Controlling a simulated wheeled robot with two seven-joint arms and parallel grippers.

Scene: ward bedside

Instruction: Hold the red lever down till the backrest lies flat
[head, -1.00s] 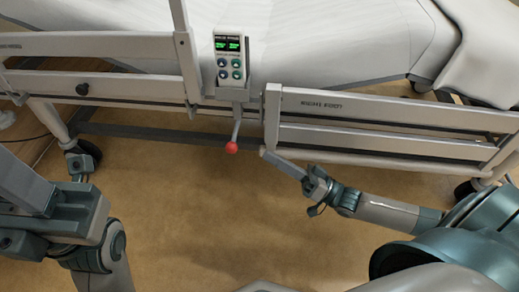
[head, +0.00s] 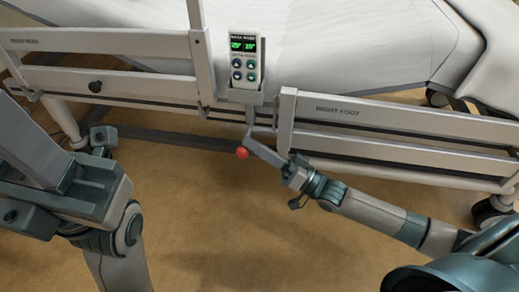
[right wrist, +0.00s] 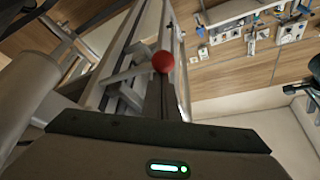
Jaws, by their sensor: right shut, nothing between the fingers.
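The red lever's ball knob (head: 242,153) hangs below the control panel at the bed's side in the head view. Its grey rod (head: 249,118) runs up toward the panel. My right gripper (head: 250,144) is shut and empty, with its fingertips right beside the knob and overlapping the rod in the picture; I cannot tell whether they touch. The right wrist view shows the red knob (right wrist: 163,62) at the end of the fingers. My left gripper (head: 40,170) is at the left edge, away from the lever; its jaws do not show clearly.
The control panel (head: 244,58) has a green lit display and several buttons. Side rails (head: 390,120) stand to its right and left (head: 110,50). A white mattress (head: 340,40) lies behind. The brown floor (head: 230,230) in front is clear.

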